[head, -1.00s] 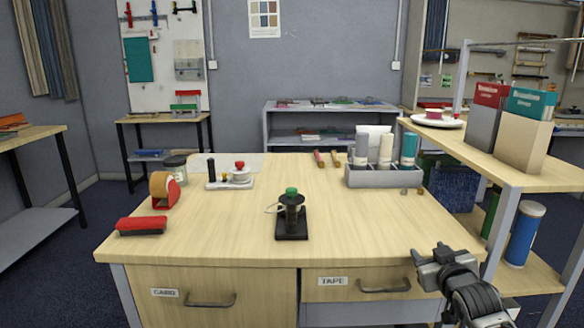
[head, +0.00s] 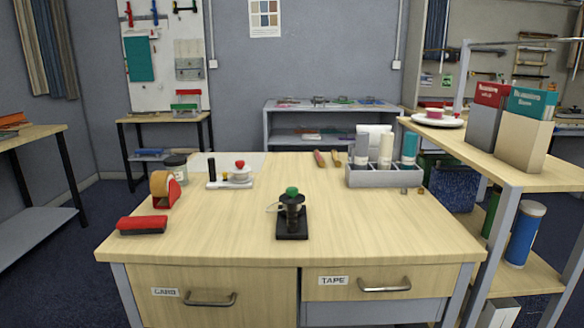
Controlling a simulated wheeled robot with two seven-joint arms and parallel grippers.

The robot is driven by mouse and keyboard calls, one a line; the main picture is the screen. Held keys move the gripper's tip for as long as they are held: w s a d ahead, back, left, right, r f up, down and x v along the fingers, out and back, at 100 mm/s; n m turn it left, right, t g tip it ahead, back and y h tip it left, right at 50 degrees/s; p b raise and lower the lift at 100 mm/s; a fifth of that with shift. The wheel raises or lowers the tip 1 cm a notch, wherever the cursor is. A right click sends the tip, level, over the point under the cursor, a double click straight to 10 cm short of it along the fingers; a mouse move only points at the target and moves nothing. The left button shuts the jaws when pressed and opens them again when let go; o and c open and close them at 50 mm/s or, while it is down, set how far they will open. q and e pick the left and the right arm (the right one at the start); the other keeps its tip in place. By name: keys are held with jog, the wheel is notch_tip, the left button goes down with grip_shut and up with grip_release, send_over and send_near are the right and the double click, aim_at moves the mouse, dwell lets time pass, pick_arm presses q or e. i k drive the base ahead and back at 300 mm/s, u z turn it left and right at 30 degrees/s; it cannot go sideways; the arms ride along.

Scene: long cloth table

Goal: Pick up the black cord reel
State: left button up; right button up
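A dark spool-like thing with a green knob, which looks like the black cord reel (head: 291,212), stands upright near the middle of the wooden table (head: 360,225). It sits on a flat black base (head: 292,236), and a thin pale strand loops out at its left. Neither of my grippers is in view, and nothing touches the reel.
A red block-like thing (head: 142,225) and an orange tape roll in a red holder (head: 163,190) stand left. A white tray (head: 216,185) holds small items behind. A grey caddy (head: 384,178) stands back right. The table around the reel is clear. A shelf unit (head: 510,178) borders the right.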

aim_at(291, 228)
jog(key=z, duration=0.55)
jog(key=i, duration=1.05)
jog(key=u, duration=0.55)
